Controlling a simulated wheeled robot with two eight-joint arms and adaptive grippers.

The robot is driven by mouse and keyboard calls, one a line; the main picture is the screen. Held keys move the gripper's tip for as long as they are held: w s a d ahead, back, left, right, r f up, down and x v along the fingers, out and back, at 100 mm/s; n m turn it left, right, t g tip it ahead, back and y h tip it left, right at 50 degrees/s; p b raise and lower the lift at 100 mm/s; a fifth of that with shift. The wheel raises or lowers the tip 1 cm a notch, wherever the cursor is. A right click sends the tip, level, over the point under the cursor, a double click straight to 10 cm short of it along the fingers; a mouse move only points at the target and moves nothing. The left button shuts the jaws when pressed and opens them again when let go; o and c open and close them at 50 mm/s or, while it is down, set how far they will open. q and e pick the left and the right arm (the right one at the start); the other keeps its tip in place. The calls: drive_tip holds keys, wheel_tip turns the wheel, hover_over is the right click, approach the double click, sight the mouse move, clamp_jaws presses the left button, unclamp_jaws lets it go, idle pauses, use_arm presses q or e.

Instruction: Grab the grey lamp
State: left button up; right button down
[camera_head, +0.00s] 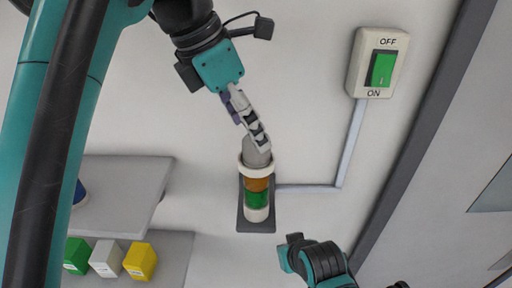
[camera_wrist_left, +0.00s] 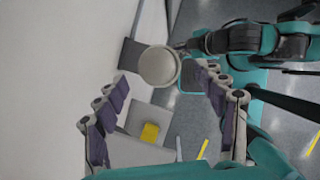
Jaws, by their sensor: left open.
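The grey lamp (camera_head: 256,152) is the top segment of a signal tower on the wall, above a white ring, an orange segment and a green segment. In the left wrist view its round grey top (camera_wrist_left: 158,66) faces the camera, between the finger rows but beyond their tips. My left gripper (camera_head: 257,138) is open and comes down from above. Its fingertips overlap the lamp's upper end in the head view; I cannot tell whether they touch. In the head view my right arm shows at the bottom, right of the tower; its fingers cannot be made out.
A green switch (camera_head: 381,69) marked OFF and ON is on the wall at upper right, with a conduit (camera_head: 350,145) running to the tower. Grey shelves (camera_head: 125,178) at lower left hold green, white and yellow boxes (camera_head: 140,261). The wall around the tower is mostly clear.

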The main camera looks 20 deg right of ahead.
sight(252, 159)
use_arm(q)
drive_tip(key=x, duration=0.3)
drive_tip(key=shift+w+d+f, duration=0.25)
drive_tip(key=shift+w+f, duration=0.05)
drive_tip(key=shift+w, duration=0.05)
drive_tip(key=shift+s+d+f, duration=0.15)
drive_tip(key=shift+f, duration=0.4)
drive_tip(key=c, duration=1.3)
